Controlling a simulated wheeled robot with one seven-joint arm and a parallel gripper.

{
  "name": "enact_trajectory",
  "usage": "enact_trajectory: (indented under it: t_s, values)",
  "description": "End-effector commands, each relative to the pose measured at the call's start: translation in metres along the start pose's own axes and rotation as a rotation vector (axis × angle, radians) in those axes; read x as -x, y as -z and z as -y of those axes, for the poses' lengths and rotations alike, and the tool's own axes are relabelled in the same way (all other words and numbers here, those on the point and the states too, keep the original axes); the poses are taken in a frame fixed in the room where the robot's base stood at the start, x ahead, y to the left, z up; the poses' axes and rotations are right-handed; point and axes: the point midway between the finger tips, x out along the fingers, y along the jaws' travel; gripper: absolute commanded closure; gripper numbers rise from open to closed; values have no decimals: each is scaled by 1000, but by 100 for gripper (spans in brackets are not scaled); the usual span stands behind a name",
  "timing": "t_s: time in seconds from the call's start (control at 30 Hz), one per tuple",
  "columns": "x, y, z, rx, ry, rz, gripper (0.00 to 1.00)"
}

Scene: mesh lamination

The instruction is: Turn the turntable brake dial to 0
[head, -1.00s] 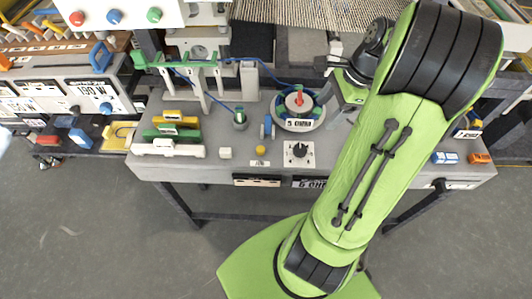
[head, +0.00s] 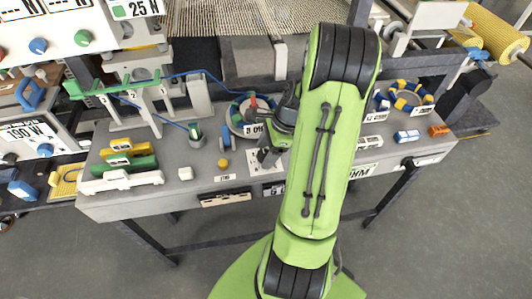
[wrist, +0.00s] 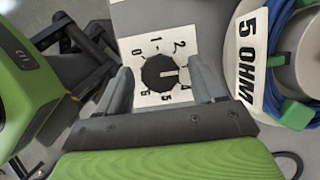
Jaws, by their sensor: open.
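The brake dial (wrist: 158,72) is a round black knob on a white square plate (wrist: 137,46) with black numbers around it, in the middle of the wrist view. A pale mark on the knob seems to point right, towards the side between 2 and 4. My gripper (wrist: 162,82) is open, with one grey finger to the left of the knob and the other to its right. I cannot tell whether either finger touches it. In the head view my gripper (head: 268,155) is over the dial's plate (head: 254,164) and hides most of the dial.
A round holder with blue cable and a 5 OHM label (wrist: 252,62) stands close to the right of the dial. Green, yellow and white pieces (head: 120,180) sit further left.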

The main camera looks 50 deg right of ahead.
Motion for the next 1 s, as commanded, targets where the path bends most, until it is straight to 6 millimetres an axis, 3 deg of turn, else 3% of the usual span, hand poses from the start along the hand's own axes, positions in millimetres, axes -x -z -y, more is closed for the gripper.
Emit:
enact_trajectory:
  t_s: [0.23,0.6,1.0]
  values:
    - [-1,0,0,0,1,0,32]
    - [0,0,0,0,1,0,87]
    - [1,-1,1,83,-35,-1,87]
